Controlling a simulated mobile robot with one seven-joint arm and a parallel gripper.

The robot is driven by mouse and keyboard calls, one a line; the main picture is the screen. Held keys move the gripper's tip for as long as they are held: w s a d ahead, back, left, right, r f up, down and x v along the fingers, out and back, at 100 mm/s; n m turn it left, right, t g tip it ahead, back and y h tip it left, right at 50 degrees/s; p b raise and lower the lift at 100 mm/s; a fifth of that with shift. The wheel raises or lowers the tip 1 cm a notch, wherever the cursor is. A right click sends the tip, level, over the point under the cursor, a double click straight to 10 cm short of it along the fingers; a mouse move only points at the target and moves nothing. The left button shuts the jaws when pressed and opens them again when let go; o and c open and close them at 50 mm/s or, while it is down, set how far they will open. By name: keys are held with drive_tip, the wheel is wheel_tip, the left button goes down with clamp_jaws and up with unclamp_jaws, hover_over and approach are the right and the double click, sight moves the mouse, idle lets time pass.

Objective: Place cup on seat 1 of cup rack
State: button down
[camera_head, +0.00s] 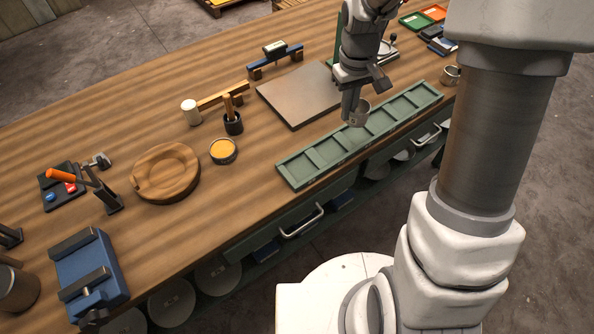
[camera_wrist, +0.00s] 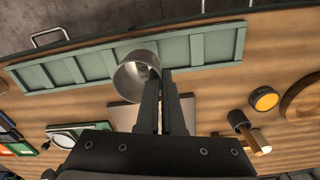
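A small grey metal cup (camera_head: 360,115) hangs at the tips of my gripper (camera_head: 352,103) in the head view. In the wrist view the cup (camera_wrist: 129,77) sits at the left of the fingers (camera_wrist: 163,76), which are close together and appear shut on its wall. The green cup rack (camera_head: 299,171) is a long tray with a row of square compartments, along the bench's front edge. The cup is above the rack's middle part and seems clear of it. The rack also shows behind the cup in the wrist view (camera_wrist: 213,43). No seat numbers are legible.
A grey plate (camera_head: 299,94) lies behind the rack. A yellow-filled tin (camera_head: 223,151), a round wooden dish (camera_head: 165,172) and a dark holder (camera_head: 233,123) stand left of it. Another metal cup (camera_head: 450,75) stands past the rack's far end. Drawer handles (camera_head: 302,221) protrude below the bench edge.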

drive_tip(key=w+a+n+b, duration=0.35)
drive_tip(key=a+n, duration=0.35)
drive_tip(key=n, duration=1)
drive_tip(key=s+a+f, duration=0.1)
drive_tip(key=s+f, duration=0.1)
drive_tip(key=s, duration=0.2)
drive_tip(key=s+a+f, duration=0.1)
drive_tip(key=s+f, duration=0.1)
drive_tip(key=s, duration=0.2)
drive_tip(key=s+a+f+b, duration=0.1)
drive_tip(key=s+f, duration=0.1)
drive_tip(key=s, duration=0.1)
drive_tip(key=shift+s+f, duration=0.15)
drive_tip(key=shift+s, duration=0.25)
drive_tip(key=shift+f+b, duration=0.35)
drive_tip(key=shift+f, duration=1.6)
drive_tip(key=shift+f, duration=0.15)
drive_tip(key=c, duration=1.1)
unclamp_jaws()
drive_tip(key=shift+o, duration=0.2)
